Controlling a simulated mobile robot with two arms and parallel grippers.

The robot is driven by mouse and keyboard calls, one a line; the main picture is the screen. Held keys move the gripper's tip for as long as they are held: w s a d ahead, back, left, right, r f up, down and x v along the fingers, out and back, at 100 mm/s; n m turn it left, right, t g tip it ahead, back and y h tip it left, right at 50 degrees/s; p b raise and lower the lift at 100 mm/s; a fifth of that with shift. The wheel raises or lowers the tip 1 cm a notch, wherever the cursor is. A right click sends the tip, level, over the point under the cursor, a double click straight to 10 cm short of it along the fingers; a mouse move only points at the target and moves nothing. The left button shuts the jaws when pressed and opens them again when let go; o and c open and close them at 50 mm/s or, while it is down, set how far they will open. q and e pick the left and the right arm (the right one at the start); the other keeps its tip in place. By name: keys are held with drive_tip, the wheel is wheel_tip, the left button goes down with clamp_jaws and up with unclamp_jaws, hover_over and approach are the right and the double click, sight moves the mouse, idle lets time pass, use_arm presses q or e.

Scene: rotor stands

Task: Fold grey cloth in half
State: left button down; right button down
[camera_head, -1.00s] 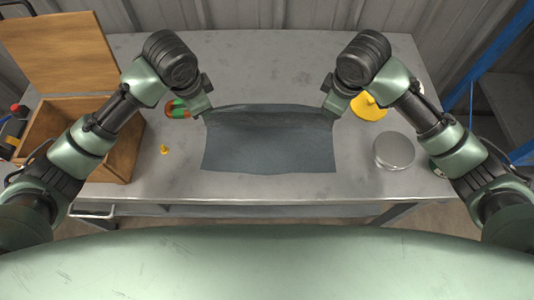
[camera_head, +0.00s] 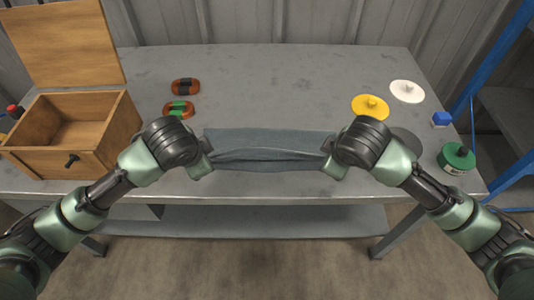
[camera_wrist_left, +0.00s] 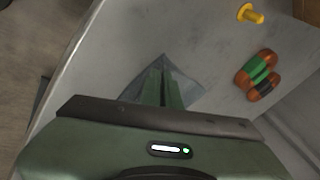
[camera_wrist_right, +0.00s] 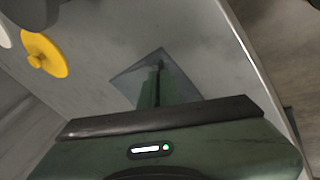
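The grey cloth (camera_head: 265,140) lies near the front edge of the metal table, doubled over into a narrow band with a crease running between my grippers. My left gripper (camera_head: 211,160) is at its left end and my right gripper (camera_head: 326,160) at its right end, both low over the table. In the left wrist view the fingers (camera_wrist_left: 164,80) are close together over a pointed piece of cloth (camera_wrist_left: 188,76). The right wrist view shows the same with its fingers (camera_wrist_right: 154,80) and cloth (camera_wrist_right: 136,84). Both appear shut on the cloth; the exact grip is hidden.
An open wooden box (camera_head: 110,130) stands left, near two spools (camera_head: 185,86). A yellow peg (camera_wrist_left: 250,14) shows in the left wrist view. At right are yellow (camera_head: 366,108) and white discs (camera_head: 407,91), a blue block (camera_head: 441,120) and a green reel (camera_head: 457,157). The table's back is clear.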

use_arm(q)
drive_tip(key=shift+a, duration=0.1)
use_arm(e)
drive_tip(key=shift+d, duration=0.1)
use_arm(q)
drive_tip(key=c, duration=1.3)
unclamp_jaws()
use_arm(e)
drive_tip(key=c, duration=1.3)
unclamp_jaws()
drive_tip(key=shift+s, duration=0.1)
use_arm(q)
drive_tip(key=shift+s, duration=0.1)
use_arm(e)
drive_tip(key=shift+f, duration=0.1)
